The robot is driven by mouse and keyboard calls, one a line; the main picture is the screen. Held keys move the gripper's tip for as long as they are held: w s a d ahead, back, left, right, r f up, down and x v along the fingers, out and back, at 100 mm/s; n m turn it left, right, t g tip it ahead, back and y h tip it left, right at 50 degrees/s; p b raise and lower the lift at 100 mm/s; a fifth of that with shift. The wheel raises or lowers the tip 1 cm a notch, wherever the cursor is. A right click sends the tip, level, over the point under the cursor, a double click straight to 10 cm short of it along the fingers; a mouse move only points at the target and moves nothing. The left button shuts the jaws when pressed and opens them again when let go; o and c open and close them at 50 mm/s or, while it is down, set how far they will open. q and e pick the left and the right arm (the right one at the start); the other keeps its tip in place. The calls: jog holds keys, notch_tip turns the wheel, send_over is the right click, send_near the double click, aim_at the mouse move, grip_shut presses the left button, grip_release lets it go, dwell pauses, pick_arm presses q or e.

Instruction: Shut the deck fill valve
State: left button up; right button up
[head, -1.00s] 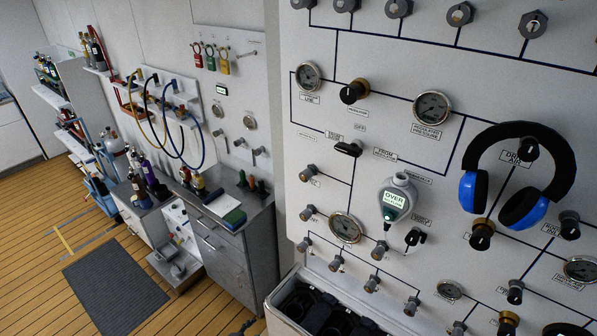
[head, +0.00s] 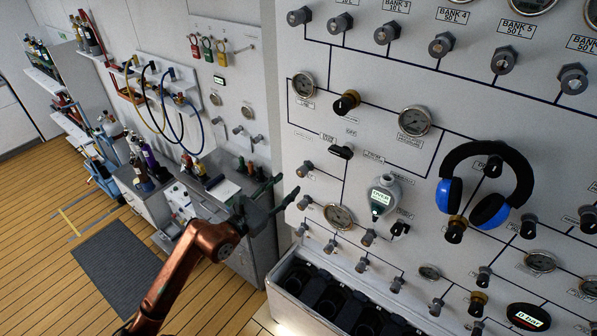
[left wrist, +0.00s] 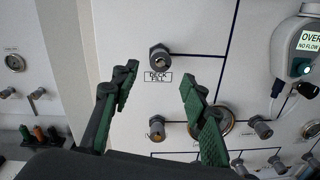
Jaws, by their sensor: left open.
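The deck fill valve (left wrist: 158,52) is a small dark knob with a pale centre on the white panel, above a "DECK FILL" label (left wrist: 158,77). In the head view the valve (head: 304,169) is at the panel's left side, joined by a dark line to a vertical line. My left gripper (head: 281,190) is just left of and below it in that view. In the left wrist view the left gripper (left wrist: 158,82) is open and empty, with the valve between and beyond its fingertips. They look apart from it. My right gripper is out of view.
Below the valve are another knob (left wrist: 157,128) and a round gauge (head: 339,217). A grey hanging device (head: 382,197) and blue headphones (head: 488,185) are to the right. An open bin of dark cylinders (head: 285,293) stands below the panel. A grey cabinet (head: 250,240) is behind my arm.

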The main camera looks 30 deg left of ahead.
aim_at(300, 174)
pick_arm(q)
jog(key=w, duration=0.1)
jog(key=w+p, duration=0.1)
jog(key=w, duration=0.3)
jog(key=shift+w+d+r+p, duration=0.1)
jog(key=shift+w+d+p, duration=0.15)
jog(key=shift+d+p, duration=0.15)
jog(key=shift+w, duration=0.7)
jog(key=shift+c, duration=0.3)
grip_shut()
